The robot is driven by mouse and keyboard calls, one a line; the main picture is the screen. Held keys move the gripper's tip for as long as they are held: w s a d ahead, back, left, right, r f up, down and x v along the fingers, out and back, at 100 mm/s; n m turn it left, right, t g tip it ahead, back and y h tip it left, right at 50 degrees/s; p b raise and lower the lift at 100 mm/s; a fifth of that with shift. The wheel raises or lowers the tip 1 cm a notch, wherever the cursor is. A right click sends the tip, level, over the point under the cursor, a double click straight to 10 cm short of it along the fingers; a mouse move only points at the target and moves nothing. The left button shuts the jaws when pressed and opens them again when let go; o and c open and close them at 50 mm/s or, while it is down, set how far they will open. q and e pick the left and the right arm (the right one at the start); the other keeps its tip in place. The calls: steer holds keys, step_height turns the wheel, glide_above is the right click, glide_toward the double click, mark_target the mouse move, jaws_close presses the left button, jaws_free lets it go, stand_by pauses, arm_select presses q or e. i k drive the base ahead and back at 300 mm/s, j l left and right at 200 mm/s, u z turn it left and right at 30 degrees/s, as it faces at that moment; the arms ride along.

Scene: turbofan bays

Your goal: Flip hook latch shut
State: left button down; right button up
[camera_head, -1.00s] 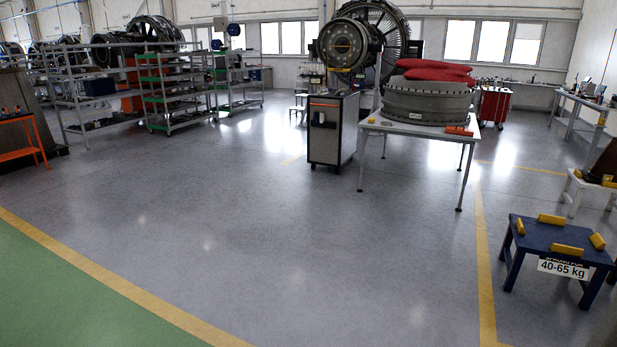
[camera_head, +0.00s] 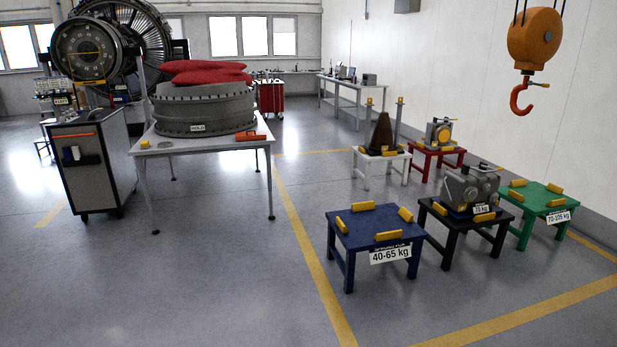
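An orange crane block (camera_head: 535,38) hangs at the upper right on dark lines. Its hook (camera_head: 521,97) is red-orange, opens to one side and hangs free with nothing on it. A small light-coloured piece (camera_head: 537,84) sticks out to the right at the top of the hook; at this size I cannot tell whether it is the latch or whether a latch is open or shut. Neither of my grippers shows in the head view.
Below the hook stand a blue stand (camera_head: 372,229) marked 40-65 kg, a black stand (camera_head: 464,221) bearing a grey unit (camera_head: 468,188), a green stand (camera_head: 540,197) and a red stand (camera_head: 437,152). A white table (camera_head: 200,147) and a cabinet (camera_head: 93,165) stand left. The front floor is clear.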

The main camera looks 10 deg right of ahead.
mark_target(530, 83)
steer(key=i+l+z, duration=0.1)
steer(key=i+z, duration=1.05)
steer(key=i+j+z, duration=0.35)
steer(key=i+l+z, duration=0.2)
steer(key=i+z, duration=0.7)
steer(key=i+l+u, duration=0.1)
steer(key=i, duration=1.15)
